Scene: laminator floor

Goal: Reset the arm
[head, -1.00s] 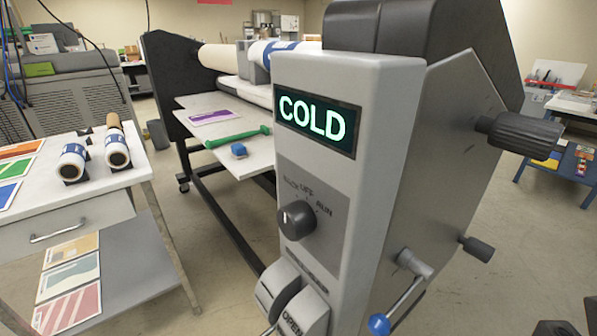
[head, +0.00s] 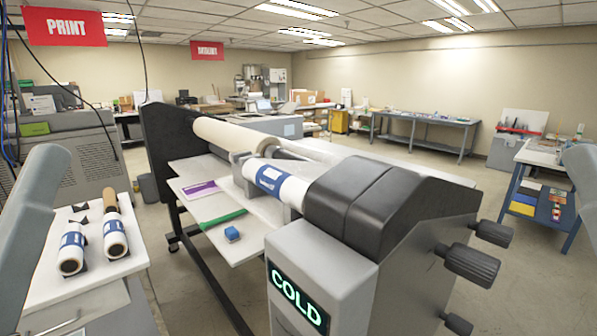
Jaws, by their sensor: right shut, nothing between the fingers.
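A pale grey link of my right arm (head: 582,185) stands at the right edge of the head view. My right gripper is shut and empty, but its fingertips cannot be made out. A grey link of my left arm (head: 32,220) rises at the left edge, and the left gripper is out of the picture. The laminator (head: 395,205) stands between the arms, apart from both in the picture. Its display (head: 298,297) reads COLD in green. The panel's dial and levers are below the picture.
Dark knobs (head: 470,262) stick out from the laminator's right side. A green tool (head: 222,218) and a blue block (head: 232,234) lie on its shelf. A white table (head: 95,285) with rolls stands left. A blue cart (head: 545,205) stands right, with open floor between.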

